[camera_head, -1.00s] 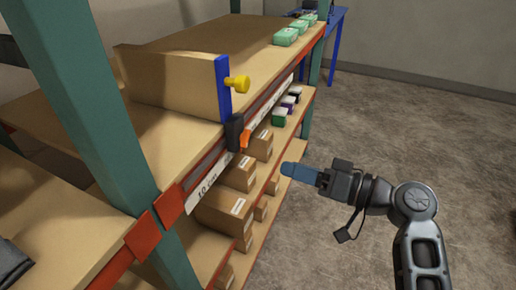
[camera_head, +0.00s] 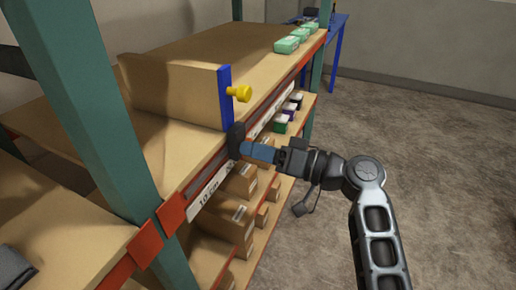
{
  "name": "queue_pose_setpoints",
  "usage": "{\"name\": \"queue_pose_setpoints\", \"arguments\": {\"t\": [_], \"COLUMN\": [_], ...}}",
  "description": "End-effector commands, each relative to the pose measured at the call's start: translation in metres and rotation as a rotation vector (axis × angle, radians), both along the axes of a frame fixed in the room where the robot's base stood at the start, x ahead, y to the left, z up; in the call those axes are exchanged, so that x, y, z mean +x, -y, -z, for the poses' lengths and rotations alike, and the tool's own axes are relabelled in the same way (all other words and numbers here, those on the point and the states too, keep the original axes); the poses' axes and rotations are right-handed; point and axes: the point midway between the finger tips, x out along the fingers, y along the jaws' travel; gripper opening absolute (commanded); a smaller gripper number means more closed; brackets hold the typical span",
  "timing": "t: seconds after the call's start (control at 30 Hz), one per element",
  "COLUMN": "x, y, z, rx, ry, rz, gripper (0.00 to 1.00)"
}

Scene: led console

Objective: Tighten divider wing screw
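The divider (camera_head: 175,90) is a tan upright panel standing on the shelf, with a blue strip (camera_head: 225,97) along its front edge. A yellow wing screw (camera_head: 239,93) sticks out to the right of the strip near its top. Below it, a dark clamp block (camera_head: 236,140) sits at the shelf's front edge. My gripper (camera_head: 247,149), with blue fingers, is at this block, below the screw and apart from it. The orange piece seen at the block earlier is hidden behind my fingers. Whether the fingers are parted or closed on it does not show.
The shelf's front rail (camera_head: 215,165) carries a label strip. A teal post (camera_head: 95,120) stands at left. Cartons (camera_head: 230,215) fill the lower shelf. Green boxes (camera_head: 293,41) lie at the back of the upper shelf. The floor (camera_head: 430,150) at right is clear.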

Motion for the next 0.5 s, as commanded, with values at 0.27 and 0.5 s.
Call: {"name": "queue_pose_setpoints", "arguments": {"t": [0.27,0.5], "x": [0.0,0.0], "y": [-0.0002,-0.0001], "z": [0.0004,0.0004], "rx": [-0.001,-0.001], "ry": [0.0,0.0], "rz": [0.001,0.001], "gripper": [0.33,0.1]}}
